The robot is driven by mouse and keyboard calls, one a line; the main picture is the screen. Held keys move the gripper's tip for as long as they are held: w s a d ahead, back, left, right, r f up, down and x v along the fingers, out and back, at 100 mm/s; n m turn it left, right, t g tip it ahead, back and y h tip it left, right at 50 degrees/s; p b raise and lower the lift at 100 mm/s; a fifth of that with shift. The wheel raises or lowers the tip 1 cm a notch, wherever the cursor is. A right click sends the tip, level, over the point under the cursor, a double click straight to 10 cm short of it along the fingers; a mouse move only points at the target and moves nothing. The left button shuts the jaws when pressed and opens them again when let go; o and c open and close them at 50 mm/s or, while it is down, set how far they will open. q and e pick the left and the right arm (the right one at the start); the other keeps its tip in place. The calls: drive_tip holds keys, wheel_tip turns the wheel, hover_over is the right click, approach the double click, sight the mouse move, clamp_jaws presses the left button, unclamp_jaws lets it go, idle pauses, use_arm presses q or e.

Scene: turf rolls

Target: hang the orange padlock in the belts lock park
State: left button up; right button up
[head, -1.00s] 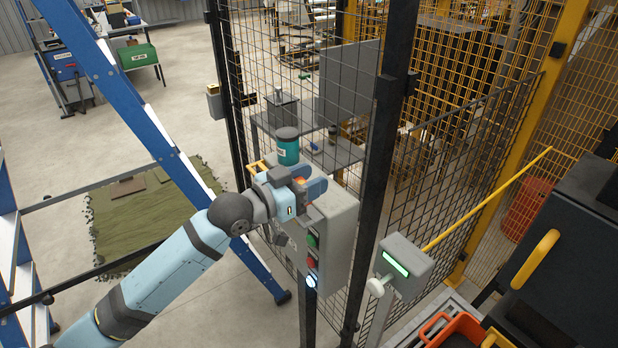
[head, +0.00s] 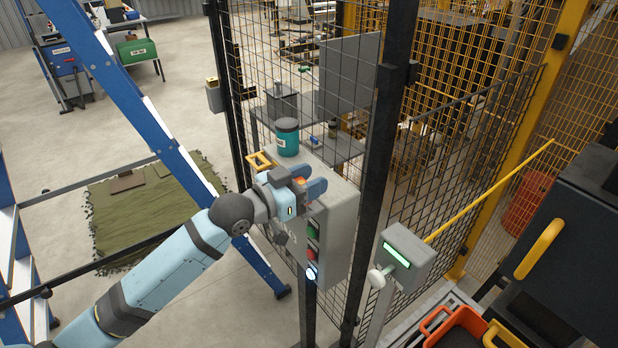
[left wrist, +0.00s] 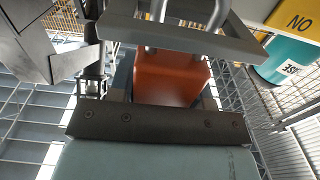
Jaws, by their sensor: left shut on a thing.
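The orange padlock (left wrist: 170,78) is held in my left gripper (left wrist: 165,105), body toward the wrist camera. In the head view my left gripper (head: 306,188) is in front of the upper part of a grey control box (head: 340,215). Only a small orange patch of the padlock (head: 300,181) shows between the blue fingers. I cannot tell which part is the belts lock park, nor whether the shackle touches anything. My right gripper is not in view.
A teal canister (head: 287,140) stands on the box top, close to the gripper. Mesh fence and a dark post (head: 380,190) rise behind. A blue ladder (head: 150,130) stands left. A green-lit grey unit (head: 402,255) is at right.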

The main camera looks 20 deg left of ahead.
use_arm(q)
drive_tip(key=shift+f+b, duration=0.35)
drive_tip(key=shift+f, duration=0.3)
drive_tip(key=o, duration=1.1)
drive_tip(key=shift+c, duration=0.2)
drive_tip(key=shift+s+a+f, duration=0.15)
drive_tip(key=shift+s, duration=0.05)
drive_tip(key=b+v, duration=0.3)
drive_tip(key=v, duration=1)
drive_tip(key=shift+s+a, duration=0.1)
